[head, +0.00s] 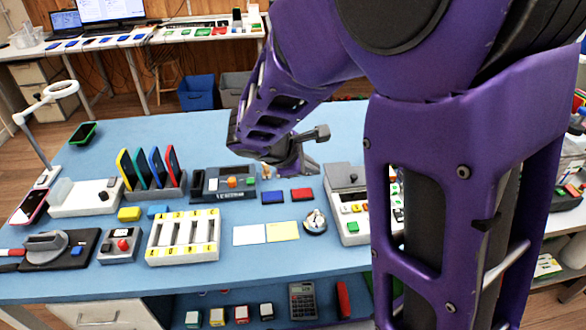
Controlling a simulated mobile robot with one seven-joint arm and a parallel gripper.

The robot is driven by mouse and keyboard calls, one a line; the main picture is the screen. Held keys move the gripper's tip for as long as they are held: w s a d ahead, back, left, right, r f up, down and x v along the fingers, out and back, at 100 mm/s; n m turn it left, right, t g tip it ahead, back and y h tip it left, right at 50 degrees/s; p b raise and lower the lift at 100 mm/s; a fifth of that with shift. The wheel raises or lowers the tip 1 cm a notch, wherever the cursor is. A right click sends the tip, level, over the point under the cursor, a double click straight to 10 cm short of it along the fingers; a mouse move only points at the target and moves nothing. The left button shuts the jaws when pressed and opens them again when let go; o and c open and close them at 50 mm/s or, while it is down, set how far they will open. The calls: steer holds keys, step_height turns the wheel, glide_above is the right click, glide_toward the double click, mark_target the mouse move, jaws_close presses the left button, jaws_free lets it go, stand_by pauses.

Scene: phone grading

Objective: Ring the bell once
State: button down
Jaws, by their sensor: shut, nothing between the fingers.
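The bell (315,221) looks like a small silvery dome on a dark round base. It sits on the blue table (330,258), right of a yellow card and left of a white button panel. My gripper (298,162) is over the table, farther back than the bell and slightly left of it in the picture. It is shut and looks empty. It is apart from the bell. My arm hides part of the gripper and the right side of the table.
Blue and red blocks (287,197) lie behind the bell. White and yellow cards (266,234) lie left of it. A white button panel (350,226) stands close on its right. A slotted white rack (183,236) and a grey device (225,183) stand farther left.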

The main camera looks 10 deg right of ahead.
mark_target(316, 212)
steer(key=shift+s+d+f+h, duration=0.2)
steer(key=shift+s+f+h, duration=0.15)
steer(key=shift+s, duration=0.25)
step_height(316, 212, down, 8)
steer(key=b, duration=0.5)
steer(key=shift+f+b, duration=0.1)
steer(key=shift+b, duration=0.3)
steer(key=shift+f, duration=0.35)
stand_by(1.3)
steer(key=shift+f, duration=0.4)
